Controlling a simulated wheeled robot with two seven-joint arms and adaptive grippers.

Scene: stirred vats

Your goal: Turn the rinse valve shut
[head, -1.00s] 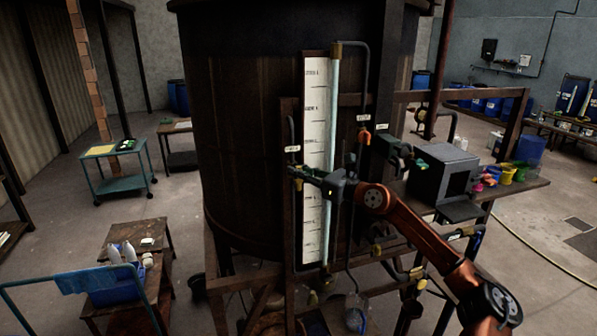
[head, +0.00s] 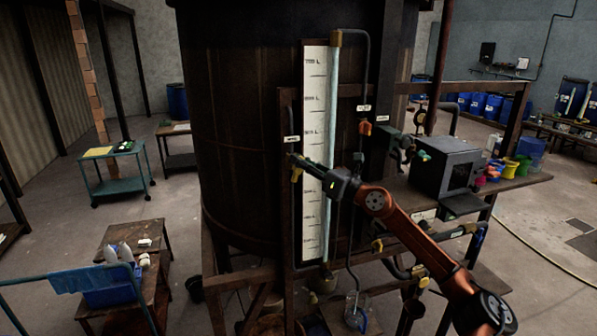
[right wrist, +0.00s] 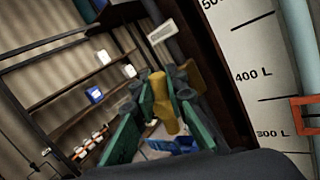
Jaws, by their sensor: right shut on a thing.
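A valve with a yellow handle (head: 296,175) sits on a thin pipe at the left side of the gauge board, under a small white label (head: 291,139) too small to read. My right gripper (head: 299,163) reaches across the board from the right and is shut on this handle. In the right wrist view the yellow handle (right wrist: 162,104) stands between the two green fingers of my right gripper (right wrist: 157,100). The handle's lower end shows below the fingers in the head view; the valve body is mostly hidden. My left gripper is not in view.
A dark vat (head: 245,150) stands behind the gauge board (head: 316,90). An orange-handled valve (head: 365,128) is to the right of the board. A grey box (head: 445,168) and coloured cups stand on a bench at right. Pipes and valves run below my right arm.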

